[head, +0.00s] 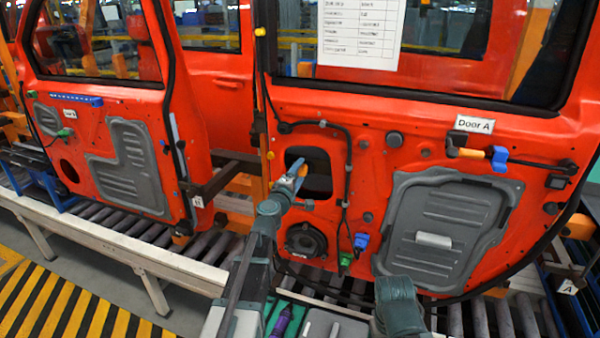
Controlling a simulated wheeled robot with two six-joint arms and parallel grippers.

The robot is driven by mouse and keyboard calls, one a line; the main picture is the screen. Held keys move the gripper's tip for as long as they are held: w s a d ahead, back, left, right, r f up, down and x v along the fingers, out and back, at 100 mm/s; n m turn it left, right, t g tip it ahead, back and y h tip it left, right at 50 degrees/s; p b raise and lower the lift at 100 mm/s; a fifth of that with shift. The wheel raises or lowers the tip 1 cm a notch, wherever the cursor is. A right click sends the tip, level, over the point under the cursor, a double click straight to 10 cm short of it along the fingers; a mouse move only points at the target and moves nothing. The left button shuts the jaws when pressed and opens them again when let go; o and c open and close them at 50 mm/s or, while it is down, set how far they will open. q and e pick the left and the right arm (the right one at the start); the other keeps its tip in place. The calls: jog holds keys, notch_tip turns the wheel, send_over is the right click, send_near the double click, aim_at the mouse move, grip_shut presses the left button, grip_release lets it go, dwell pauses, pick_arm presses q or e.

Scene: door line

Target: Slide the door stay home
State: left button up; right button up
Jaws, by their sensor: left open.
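Door A is a red door panel (370,190) on the right, with its label (474,124) near the top right. A dark bar, likely the door stay (538,163), runs from a blue block (499,159) to the door's right edge. An orange piece with a dark end (466,152) lies left of the block. My left gripper (299,168) is open in front of the dark opening in the door's left part, well left of the bar. It appears empty. My right arm shows low in the middle, but its gripper is not visible.
A grey panel (440,235) with a pale handle covers the door's lower right. A black cable (347,185) and a round speaker (306,240) are near my left arm. Another red door (100,125) hangs at left. Rollers (490,318) run below.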

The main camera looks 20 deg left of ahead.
pick_arm(q)
jog(key=s, duration=1.2)
jog(key=shift+s+a, duration=0.25)
jog(key=s+d+f+m+g+h+b, duration=0.15)
jog(key=d+f+m+g+h, duration=0.4)
jog(key=d, duration=0.85)
jog(key=s+d+f+m+g+h+b, duration=0.2)
jog(key=s+d+f+m+g+b, duration=0.35)
jog(key=d+f+m, duration=0.65)
jog(key=s+a+f+m+g+y, duration=0.2)
jog(key=s+f+g+y, duration=0.1)
jog(key=s+f, duration=0.3)
jog(key=s+a+f+m+g+y+b, duration=0.1)
jog(key=s+f+g+y, duration=0.3)
jog(key=s, duration=0.7)
notch_tip(320, 180, down, 3)
jog(key=shift+a+r+m+y, duration=0.1)
jog(key=shift+a+m+y, duration=0.4)
jog(key=shift+y, duration=0.75)
